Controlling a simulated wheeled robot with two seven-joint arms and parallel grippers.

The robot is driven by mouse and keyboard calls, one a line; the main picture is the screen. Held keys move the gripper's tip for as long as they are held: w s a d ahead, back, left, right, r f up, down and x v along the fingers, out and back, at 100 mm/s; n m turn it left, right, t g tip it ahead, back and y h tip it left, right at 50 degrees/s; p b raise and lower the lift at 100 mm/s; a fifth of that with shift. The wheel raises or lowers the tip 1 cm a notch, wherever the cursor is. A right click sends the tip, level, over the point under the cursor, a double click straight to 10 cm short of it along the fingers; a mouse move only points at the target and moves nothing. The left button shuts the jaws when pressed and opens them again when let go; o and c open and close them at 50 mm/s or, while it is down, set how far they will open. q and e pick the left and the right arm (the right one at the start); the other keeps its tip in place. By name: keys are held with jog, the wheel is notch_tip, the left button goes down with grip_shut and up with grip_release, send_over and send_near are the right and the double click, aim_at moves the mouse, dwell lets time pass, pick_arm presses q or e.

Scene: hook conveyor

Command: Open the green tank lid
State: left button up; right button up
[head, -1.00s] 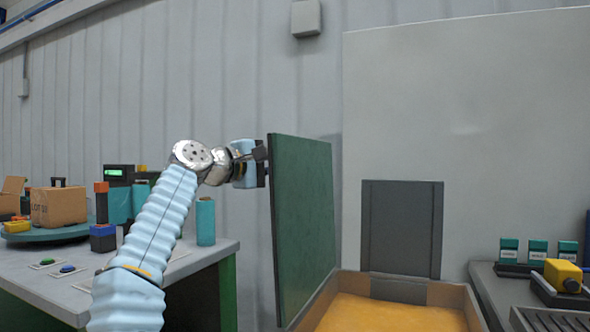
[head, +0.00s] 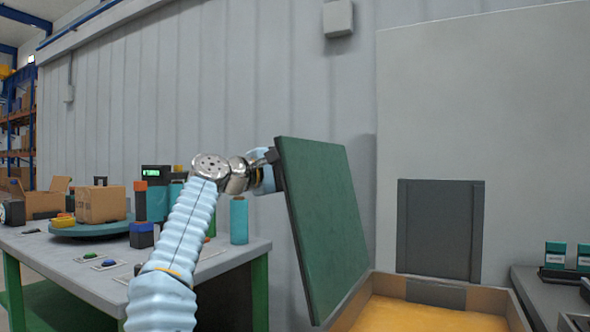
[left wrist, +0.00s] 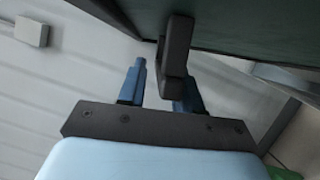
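The green tank lid (head: 325,225) stands raised at the left edge of the tank (head: 362,303), its top leaning outward to the left. My left gripper (head: 272,158) is at the lid's outer face near its top edge, largely hidden behind the lid's edge. In the left wrist view, the lid's dark handle (left wrist: 177,45) reaches toward my left gripper (left wrist: 162,76). The two blue fingers stand apart, with a visible gap between the left finger and the handle; the right finger is partly hidden behind the handle. My right gripper is not in view.
The open tank shows a yellow-orange inside (head: 420,316). A grey table (head: 225,255) at left holds a cardboard box (head: 101,204) on a round turntable (head: 70,231), and a teal cylinder (head: 239,220). A dark panel (head: 440,230) stands behind the tank.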

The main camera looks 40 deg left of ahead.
pick_arm(q)
jog(key=shift+o, duration=0.2)
jog(key=shift+s+f, duration=0.1)
jog(key=s+a+b, duration=0.2)
jog(key=s+b, duration=0.3)
jog(key=s, duration=0.8)
jog(key=shift+s+f, duration=0.25)
jog(key=shift+f, duration=0.2)
